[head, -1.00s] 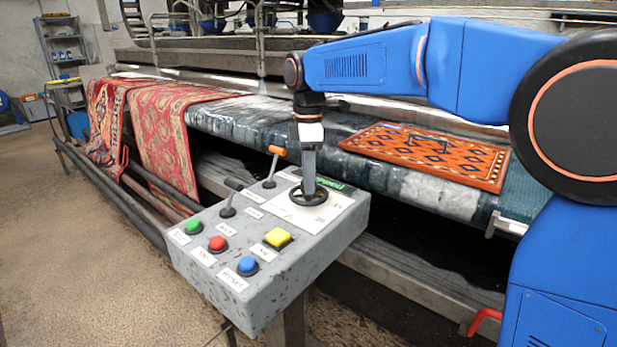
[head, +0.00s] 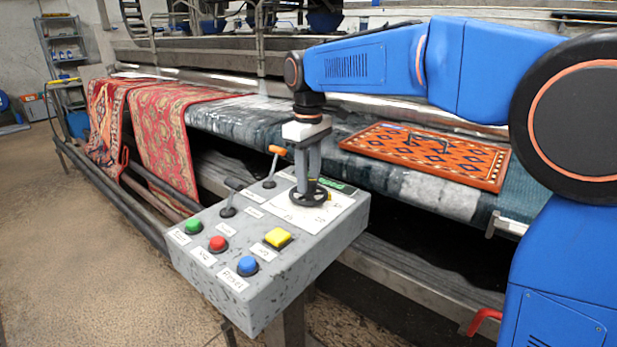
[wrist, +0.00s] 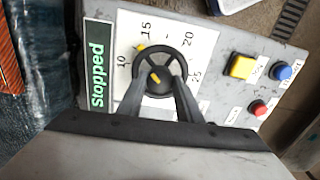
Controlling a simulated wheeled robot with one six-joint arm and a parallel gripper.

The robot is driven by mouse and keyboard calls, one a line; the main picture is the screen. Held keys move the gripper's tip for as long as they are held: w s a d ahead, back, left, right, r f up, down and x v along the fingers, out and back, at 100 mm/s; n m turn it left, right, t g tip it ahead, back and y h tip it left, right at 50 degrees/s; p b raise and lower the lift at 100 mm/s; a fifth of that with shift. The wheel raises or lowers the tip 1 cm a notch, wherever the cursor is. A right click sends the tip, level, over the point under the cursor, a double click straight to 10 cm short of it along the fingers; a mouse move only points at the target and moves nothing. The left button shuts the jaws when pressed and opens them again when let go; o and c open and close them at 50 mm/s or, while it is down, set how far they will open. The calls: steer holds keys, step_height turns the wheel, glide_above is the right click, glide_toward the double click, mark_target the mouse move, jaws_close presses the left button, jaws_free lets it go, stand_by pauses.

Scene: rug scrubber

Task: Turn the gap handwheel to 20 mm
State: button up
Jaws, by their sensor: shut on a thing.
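The black handwheel (head: 297,197) sits on a white dial plate on the grey control box; it also shows in the wrist view (wrist: 164,52). The dial reads 10, 15, 20 and 25. In the wrist view a yellow mark at the wheel's rim lies between 10 and 15, and a second yellow mark shows on the hub. My gripper (head: 308,184) points down onto the wheel and is shut on it. In the wrist view its two fingers (wrist: 159,84) reach to the wheel's lower part. The exact contact at the fingertips is partly hidden.
The control box (head: 235,290) also bears an orange-tipped lever (head: 276,152), a black lever (head: 231,188), and green, red, yellow and blue buttons. A green "Stopped" display (wrist: 97,65) is beside the dial. An orange rug (head: 430,150) lies on the machine bed behind.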

mark_target(309, 180)
steer(key=m, duration=0.4)
steer(key=shift+m, duration=0.3)
steer(key=m, duration=0.3)
steer(key=shift+m, duration=0.3)
steer(key=m, duration=0.3)
steer(key=shift+m, duration=2.1)
steer(key=o, duration=1)
steer(key=shift+o, duration=0.2)
step_height(309, 180, up, 17)
steer(key=shift+r, duration=0.2)
